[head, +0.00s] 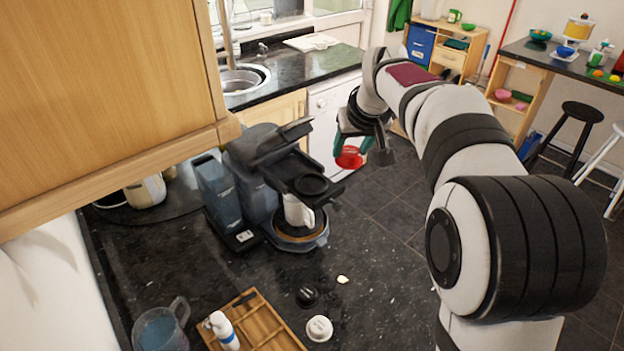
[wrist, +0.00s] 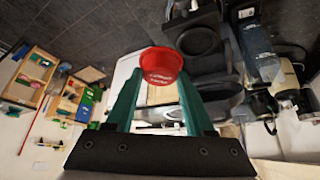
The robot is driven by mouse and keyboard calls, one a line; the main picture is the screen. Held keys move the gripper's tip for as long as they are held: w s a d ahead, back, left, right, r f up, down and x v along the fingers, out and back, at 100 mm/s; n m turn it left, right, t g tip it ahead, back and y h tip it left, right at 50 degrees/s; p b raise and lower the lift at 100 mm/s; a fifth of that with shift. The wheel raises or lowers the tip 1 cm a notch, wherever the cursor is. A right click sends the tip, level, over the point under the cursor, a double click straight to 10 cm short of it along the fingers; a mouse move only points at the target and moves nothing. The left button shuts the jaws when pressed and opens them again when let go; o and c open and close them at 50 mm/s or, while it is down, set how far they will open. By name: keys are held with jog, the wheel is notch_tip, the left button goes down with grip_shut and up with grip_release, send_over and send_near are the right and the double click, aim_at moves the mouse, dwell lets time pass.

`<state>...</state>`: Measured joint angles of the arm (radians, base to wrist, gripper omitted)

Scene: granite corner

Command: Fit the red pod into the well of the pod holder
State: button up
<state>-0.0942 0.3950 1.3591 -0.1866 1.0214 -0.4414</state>
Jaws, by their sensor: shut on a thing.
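The red pod (head: 350,158) is held between the green fingers of my gripper (head: 353,150), in the air to the right of the coffee machine (head: 262,185). In the wrist view the red pod (wrist: 161,66) sits at the fingertips, with its lettered face toward the camera. The pod holder (head: 325,193) is a black part sticking out at the machine's front, with a round dark well facing up. In the wrist view the pod holder (wrist: 203,66) is just right of the pod. The pod is apart from the well, which looks empty.
A white cup (head: 297,210) stands under the pod holder. A black pod (head: 307,297), a white pod (head: 319,328), a wooden tray (head: 268,322), a white bottle (head: 222,330) and a glass jug (head: 160,328) are on the near counter. A wooden cabinet (head: 100,90) overhangs the left side.

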jog(key=a+f, duration=0.1)
jog(key=a, duration=0.1)
jog(key=w+a+f, duration=0.1)
jog(key=a+f, duration=0.1)
jog(key=a, duration=0.1)
jog(key=w+a+f, duration=0.1)
jog(key=a+f, duration=0.1)
jog(key=shift+w+a, duration=0.1)
jog(key=shift+a, duration=0.25)
notch_tip(320, 180, down, 4)
jog(key=shift+a, duration=0.1)
jog(key=shift+f, duration=0.15)
jog(key=o, duration=1.3)
jog(key=v, duration=1.2)
jog(key=s+d+f+m+g, duration=0.2)
jog(key=s+d+f, duration=0.1)
jog(key=s, duration=0.9)
jog(key=s+d+f+m+g, duration=0.2)
jog(key=s+d+f+m, duration=0.1)
jog(key=s, duration=0.9)
jog(key=s+d+f+m+g, duration=0.2)
jog(key=s+d+f+m, duration=0.1)
jog(key=s, duration=0.9)
jog(key=shift+s+d+f, duration=0.3)
jog(key=shift+s+f, duration=0.05)
jog(key=shift+f, duration=0.2)
